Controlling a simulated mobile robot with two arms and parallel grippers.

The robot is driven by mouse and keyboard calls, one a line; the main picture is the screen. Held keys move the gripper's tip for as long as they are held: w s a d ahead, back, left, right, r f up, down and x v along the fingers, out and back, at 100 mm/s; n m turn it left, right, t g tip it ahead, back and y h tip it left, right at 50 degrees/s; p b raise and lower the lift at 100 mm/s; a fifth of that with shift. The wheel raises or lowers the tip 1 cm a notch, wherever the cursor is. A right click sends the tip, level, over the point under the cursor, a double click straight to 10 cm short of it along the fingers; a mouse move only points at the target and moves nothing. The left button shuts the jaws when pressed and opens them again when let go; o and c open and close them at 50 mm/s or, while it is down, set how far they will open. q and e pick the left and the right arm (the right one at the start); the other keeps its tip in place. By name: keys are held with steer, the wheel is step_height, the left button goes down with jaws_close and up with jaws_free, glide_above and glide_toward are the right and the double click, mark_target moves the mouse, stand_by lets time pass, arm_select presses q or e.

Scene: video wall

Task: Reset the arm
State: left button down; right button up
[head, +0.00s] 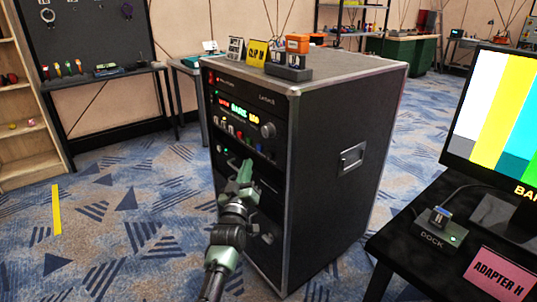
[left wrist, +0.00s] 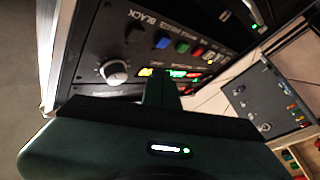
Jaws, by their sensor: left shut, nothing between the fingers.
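My left arm comes up from the bottom in the head view, and its green gripper (head: 245,170) is shut and empty. It is in front of the control panel of a black rack case (head: 340,150), overlapping the area below the buttons. I cannot tell whether it touches the panel. In the left wrist view the shut fingers (left wrist: 162,88) cover part of the panel next to a round knob (left wrist: 114,72), coloured buttons (left wrist: 183,46) and a lit display (left wrist: 180,73). The word BLACK is readable there. My right gripper is not in view.
On the case top stand small cards (head: 257,53) and an orange item (head: 297,43) by a dark block. A black table (head: 400,245) at right holds a monitor (head: 500,110), a dock (head: 438,234) and a pink ADAPTER H card (head: 500,273).

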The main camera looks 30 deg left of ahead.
arm_select(q)
steer(key=shift+s+a, duration=0.15)
steer(key=shift+s, duration=0.25)
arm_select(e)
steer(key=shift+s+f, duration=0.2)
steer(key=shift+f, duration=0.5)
